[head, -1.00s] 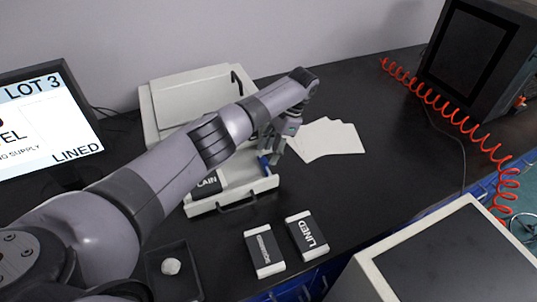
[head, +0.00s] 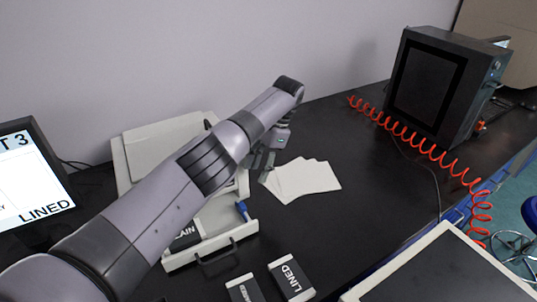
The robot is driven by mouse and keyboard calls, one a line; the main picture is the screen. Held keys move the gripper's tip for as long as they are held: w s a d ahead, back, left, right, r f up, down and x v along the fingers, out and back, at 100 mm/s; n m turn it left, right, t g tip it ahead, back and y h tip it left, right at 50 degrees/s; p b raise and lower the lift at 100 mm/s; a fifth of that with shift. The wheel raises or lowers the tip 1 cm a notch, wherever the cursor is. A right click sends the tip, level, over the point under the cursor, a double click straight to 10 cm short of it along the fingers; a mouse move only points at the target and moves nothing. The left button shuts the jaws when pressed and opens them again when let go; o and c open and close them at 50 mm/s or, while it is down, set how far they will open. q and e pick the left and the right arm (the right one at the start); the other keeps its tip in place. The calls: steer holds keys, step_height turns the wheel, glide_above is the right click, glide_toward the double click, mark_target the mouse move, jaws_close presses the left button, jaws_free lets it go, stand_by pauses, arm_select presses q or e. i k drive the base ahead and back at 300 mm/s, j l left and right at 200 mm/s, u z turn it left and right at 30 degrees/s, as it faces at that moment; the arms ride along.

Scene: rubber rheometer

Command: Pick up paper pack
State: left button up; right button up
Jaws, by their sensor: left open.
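A pack marked LINED (head: 291,278) lies on the black bench at the bottom of the head view. Another pack (head: 243,289) lies left of it, partly cut off by the frame's lower edge, its label only partly readable. A third pack, its label showing "AIN" (head: 187,236), lies in the open white drawer, partly hidden by my left arm. My left gripper (head: 266,163) is open and empty, above the bench at the left edge of the loose white sheets, well behind the packs. My right gripper is not in view.
Loose white sheets (head: 305,178) lie fanned on the bench. The white drawer (head: 212,257) holds a blue item (head: 242,210). A monitor (head: 35,180) reads LINED. A red coiled hose (head: 420,145) runs by a black machine (head: 440,85). A pale-framed dark-topped unit (head: 440,275) stands at lower right.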

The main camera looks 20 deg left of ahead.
mark_target(194, 233)
steer(key=k+l, duration=0.25)
steer(key=k, duration=0.2)
steer(key=k+l, duration=0.25)
steer(key=k, duration=0.25)
steer(key=k+l, duration=0.25)
steer(key=k, duration=0.2)
